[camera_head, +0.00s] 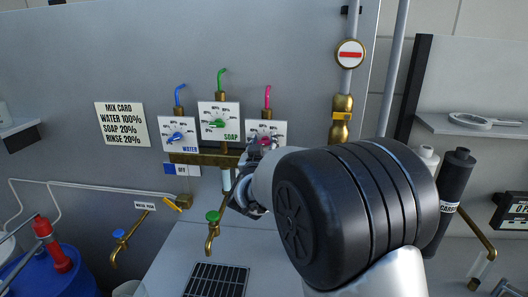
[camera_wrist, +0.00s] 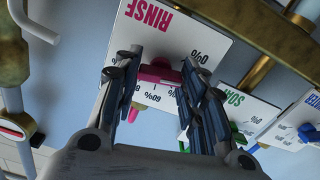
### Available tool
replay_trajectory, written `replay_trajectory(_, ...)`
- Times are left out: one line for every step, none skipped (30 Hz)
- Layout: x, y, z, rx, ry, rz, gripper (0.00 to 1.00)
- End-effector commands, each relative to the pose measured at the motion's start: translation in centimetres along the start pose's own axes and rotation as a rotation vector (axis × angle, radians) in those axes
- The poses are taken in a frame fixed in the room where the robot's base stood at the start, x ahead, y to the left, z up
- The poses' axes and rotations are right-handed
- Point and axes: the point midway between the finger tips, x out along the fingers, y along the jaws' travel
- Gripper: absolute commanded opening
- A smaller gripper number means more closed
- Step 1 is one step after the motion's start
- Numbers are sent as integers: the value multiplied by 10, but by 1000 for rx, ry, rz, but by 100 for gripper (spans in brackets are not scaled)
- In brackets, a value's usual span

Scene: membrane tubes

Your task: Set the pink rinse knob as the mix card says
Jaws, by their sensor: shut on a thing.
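The mix card (camera_head: 121,124) on the wall reads water 100%, soap 20%, rinse 20%. The pink rinse knob (camera_wrist: 156,73) sits on its white dial plate (camera_wrist: 172,28), which appears upside down in the wrist view. My gripper (camera_wrist: 161,70) has its two fingers on either side of the knob and is shut on it. In the head view my gripper (camera_head: 260,150) covers much of the rinse plate (camera_head: 280,130). The 0% and 60% marks show in the wrist view, but the knob's exact setting is hard to tell.
Left of the rinse plate are the soap dial (camera_head: 219,121) with its green knob and the water dial (camera_head: 177,136) with its blue knob. A brass pipe (camera_head: 205,159) runs below them. A brass-fitted pipe with a red-and-white sign (camera_head: 350,54) stands close on the right.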

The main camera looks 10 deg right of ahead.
Motion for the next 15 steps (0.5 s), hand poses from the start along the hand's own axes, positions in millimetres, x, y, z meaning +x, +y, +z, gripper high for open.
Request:
replay_trajectory(0, 0, 2, 30, 1, 0, 14)
replay_trajectory(0, 0, 2, 48, 1, 0, 14)
replay_trajectory(0, 0, 2, 69, 1, 0, 14)
replay_trajectory(0, 0, 2, 84, 0, 0, 14)
replay_trajectory(0, 0, 2, 97, 0, 0, 14)
replay_trajectory(0, 0, 2, 114, 0, 0, 14)
replay_trajectory(0, 0, 2, 125, -1, 0, 14)
replay_trajectory(0, 0, 2, 134, -1, 0, 14)
replay_trajectory(0, 0, 2, 147, -1, -1, 14)
replay_trajectory(0, 0, 2, 155, -1, -1, 14)
replay_trajectory(0, 0, 1, 161, -2, 0, 14)
replay_trajectory(0, 0, 1, 168, -2, 0, 14)
replay_trajectory(0, 0, 1, 173, -2, 0, 14)
replay_trajectory(0, 0, 1, 176, -2, 0, 14)
replay_trajectory(0, 0, 1, 180, -2, 0, 14)
